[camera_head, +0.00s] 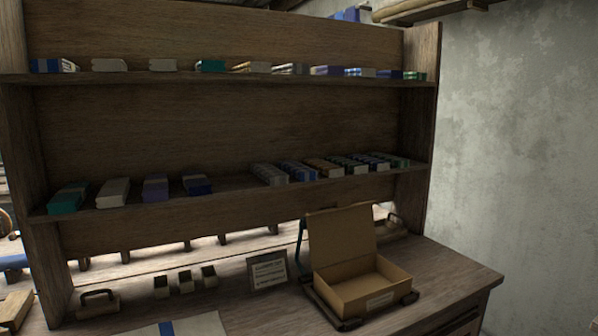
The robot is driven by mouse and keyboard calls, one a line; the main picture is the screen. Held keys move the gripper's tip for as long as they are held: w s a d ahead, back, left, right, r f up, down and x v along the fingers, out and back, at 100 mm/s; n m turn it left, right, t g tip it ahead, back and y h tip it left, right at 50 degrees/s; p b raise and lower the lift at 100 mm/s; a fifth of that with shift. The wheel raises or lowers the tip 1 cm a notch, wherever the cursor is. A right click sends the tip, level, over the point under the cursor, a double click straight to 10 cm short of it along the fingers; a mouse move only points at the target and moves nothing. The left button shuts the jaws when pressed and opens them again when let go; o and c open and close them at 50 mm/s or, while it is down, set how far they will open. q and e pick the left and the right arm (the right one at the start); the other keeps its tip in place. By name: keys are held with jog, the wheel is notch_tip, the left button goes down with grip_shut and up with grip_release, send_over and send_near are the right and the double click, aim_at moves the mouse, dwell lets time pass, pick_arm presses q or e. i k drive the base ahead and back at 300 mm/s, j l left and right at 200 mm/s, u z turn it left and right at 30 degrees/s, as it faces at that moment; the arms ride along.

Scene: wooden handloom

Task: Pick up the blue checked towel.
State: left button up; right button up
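Folded towels lie in rows on two shelves of a wooden rack. On the lower shelf, right half, a towel with blue and pale checks (298,171) lies between a grey checked towel (269,173) and a brownish checked towel (324,168). Darker checked towels (350,164) lie further right. On the upper shelf a small blue and white towel (360,72) also looks patterned. The towels are small in view, so I cannot tell for sure which one is the blue checked towel. Neither of my grippers is in view.
An open cardboard box (361,290) with its lid up stands on the wooden counter (455,266). A small sign (267,271), small blocks (187,283) and a handled wooden piece (98,303) are left of it. A pale cloth with a blue stripe (190,328) lies in front.

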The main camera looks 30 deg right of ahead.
aim_at(300, 172)
jog(key=i+l+z, duration=0.1)
jog(key=l, duration=0.9)
jog(key=i+l+z, duration=0.15)
jog(key=l, duration=0.35)
